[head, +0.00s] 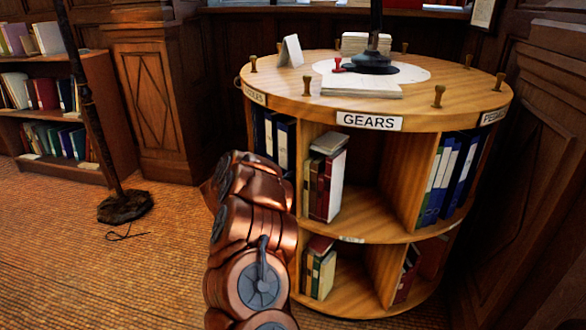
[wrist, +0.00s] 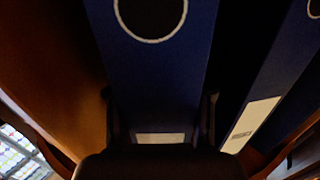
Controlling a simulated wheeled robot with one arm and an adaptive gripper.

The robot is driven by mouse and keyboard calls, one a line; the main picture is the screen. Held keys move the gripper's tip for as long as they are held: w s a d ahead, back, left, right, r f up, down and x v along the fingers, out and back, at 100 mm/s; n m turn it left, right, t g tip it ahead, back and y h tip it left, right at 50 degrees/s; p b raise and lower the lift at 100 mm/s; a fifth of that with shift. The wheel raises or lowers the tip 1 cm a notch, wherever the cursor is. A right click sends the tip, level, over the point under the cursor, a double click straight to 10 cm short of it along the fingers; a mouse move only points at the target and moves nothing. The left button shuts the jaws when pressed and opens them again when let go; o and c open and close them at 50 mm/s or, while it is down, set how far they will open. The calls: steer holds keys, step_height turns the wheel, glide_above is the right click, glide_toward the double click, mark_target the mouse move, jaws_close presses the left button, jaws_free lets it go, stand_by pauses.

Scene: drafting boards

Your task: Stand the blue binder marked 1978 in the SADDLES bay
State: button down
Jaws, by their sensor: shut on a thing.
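In the wrist view a blue binder (wrist: 160,60) with a round finger hole and a pale label fills the middle. My gripper (wrist: 158,118) is shut on it, one finger along each side. The year on its label is unreadable. In the head view my arm hides the gripper. The round wooden bookcase (head: 458,84) has a left bay with blue binders (head: 285,142). That bay's rim sign (head: 254,95) is seen at a steep angle and appears to end in "DLES". I cannot tell which of these binders is the held one.
A second blue binder (wrist: 275,80) stands close on the right in the wrist view, with a wooden panel (wrist: 50,65) on the left. The GEARS bay (head: 322,185) holds several books at its left. A pole stand (head: 125,206) is at left.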

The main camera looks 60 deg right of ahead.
steer(key=shift+c, duration=2.2)
jaws_free()
steer(key=shift+f, duration=0.1)
steer(key=shift+a, duration=0.1)
steer(key=p+v, duration=0.1)
steer(key=v, duration=1.1)
